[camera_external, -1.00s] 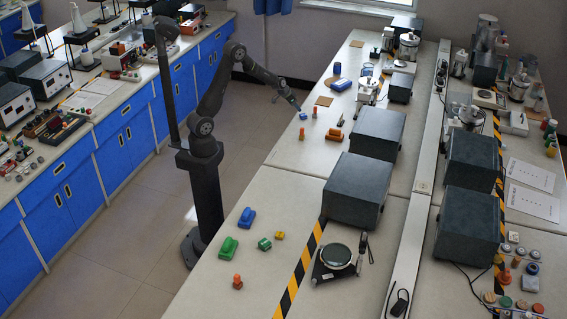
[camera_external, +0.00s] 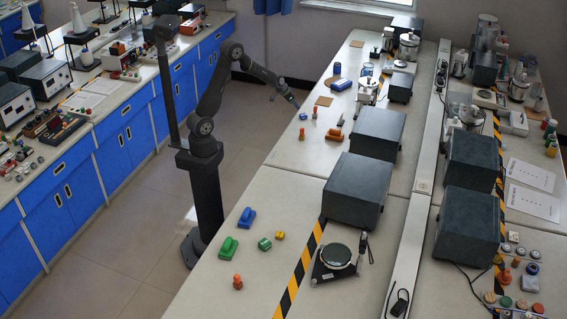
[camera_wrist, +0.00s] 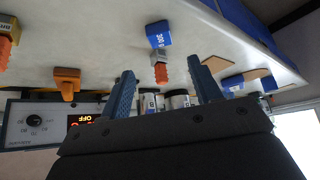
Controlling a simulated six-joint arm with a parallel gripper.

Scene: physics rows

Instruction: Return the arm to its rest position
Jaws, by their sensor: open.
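My arm reaches from its dark column over the far part of the middle bench in the external view. My gripper (camera_external: 296,104) is a small dark shape above the bench's left edge, close to a small blue piece (camera_external: 303,116). In the wrist view, my gripper (camera_wrist: 160,92) shows two blue fingers spread apart with nothing held between them. A blue and orange piece (camera_wrist: 159,42) shows beyond the fingers, apart from them.
An orange piece (camera_external: 334,134) and an orange peg (camera_external: 301,133) stand nearby. Dark boxes (camera_external: 376,132) stand to the right. A blue block (camera_external: 341,85) lies farther back. The floor aisle (camera_external: 140,215) left of the bench is clear.

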